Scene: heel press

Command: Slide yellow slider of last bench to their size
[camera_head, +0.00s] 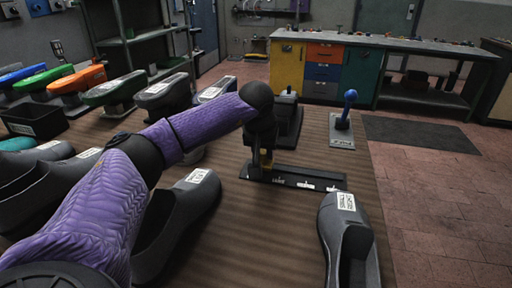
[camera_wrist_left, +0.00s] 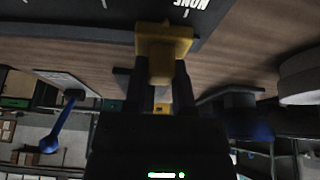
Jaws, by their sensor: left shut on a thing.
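The yellow slider (camera_head: 267,157) sits toward the left end of a dark slide board (camera_head: 320,182) with small white labels, on the wooden bench. My left gripper (camera_head: 262,166) reaches down onto it and is shut on it. In the left wrist view the yellow slider (camera_wrist_left: 163,42) lies between the two fingers of my left gripper (camera_wrist_left: 160,80), beside the board's edge (camera_wrist_left: 100,30), where a label reading "NONE" shows upside down. The gripper partly hides the slider in the head view. My right gripper is not in view.
A grey shoe form (camera_head: 347,240) stands in front right of the board, another (camera_head: 190,205) left. A blue-knobbed lever (camera_head: 347,108) and a dark press (camera_head: 288,118) stand behind. Several coloured shoe forms line the left.

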